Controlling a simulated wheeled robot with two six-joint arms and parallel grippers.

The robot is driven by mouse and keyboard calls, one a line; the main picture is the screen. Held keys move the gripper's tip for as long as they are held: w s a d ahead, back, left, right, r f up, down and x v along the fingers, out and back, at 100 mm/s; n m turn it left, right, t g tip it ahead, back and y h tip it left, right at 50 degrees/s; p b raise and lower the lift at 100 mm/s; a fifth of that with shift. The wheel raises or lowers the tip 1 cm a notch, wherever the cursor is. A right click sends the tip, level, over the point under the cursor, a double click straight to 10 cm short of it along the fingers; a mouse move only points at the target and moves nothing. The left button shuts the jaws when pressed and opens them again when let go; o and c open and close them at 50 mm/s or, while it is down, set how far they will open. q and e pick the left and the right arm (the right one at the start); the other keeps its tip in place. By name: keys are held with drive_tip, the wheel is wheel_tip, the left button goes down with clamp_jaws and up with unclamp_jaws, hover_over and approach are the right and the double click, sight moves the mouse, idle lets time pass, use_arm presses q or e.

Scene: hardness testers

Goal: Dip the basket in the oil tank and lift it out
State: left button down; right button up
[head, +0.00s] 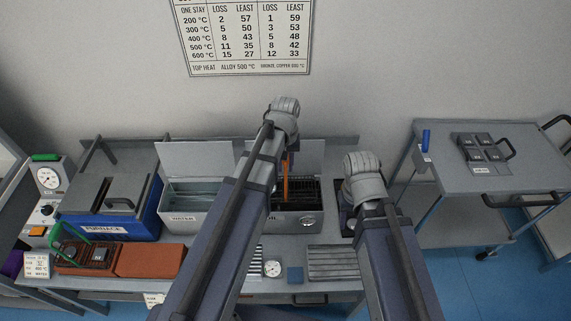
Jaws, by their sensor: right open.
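The oil tank (308,219) is a grey metal box with a round dial on its front and its lid raised behind it. Its inside looks dark, with dark bars. An upright orange piece (286,182) shows over the tank, below my left wrist; I cannot tell whether it is the basket's handle. The left arm crosses in front of the tank and hides part of it and most of the left gripper, so its jaws cannot be judged. My right gripper (346,206) is open, right of the oil tank, largely hidden behind its wrist.
The water tank (184,218) and blue furnace (112,222) stand left of the oil tank. A green-handled dark piece (84,256) sits on red bricks (150,261). A grey ribbed plate (332,263) lies in front. A trolley (437,180) with dark blocks stands right.

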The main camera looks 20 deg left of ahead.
use_arm(q)
wheel_tip(320, 180, down, 10)
drive_tip(key=b, duration=0.9)
drive_tip(key=shift+f, duration=0.1)
drive_tip(key=shift+r, duration=0.2)
drive_tip(key=shift+r+p, duration=0.8)
drive_tip(key=shift+p, duration=0.2)
drive_tip(key=shift+f, duration=0.15)
drive_tip(key=shift+f+b, duration=0.8)
drive_tip(key=shift+b, duration=0.15)
drive_tip(key=shift+r, duration=0.15)
drive_tip(key=shift+r+p, duration=0.8)
drive_tip(key=shift+p, duration=0.15)
drive_tip(key=shift+f, duration=0.15)
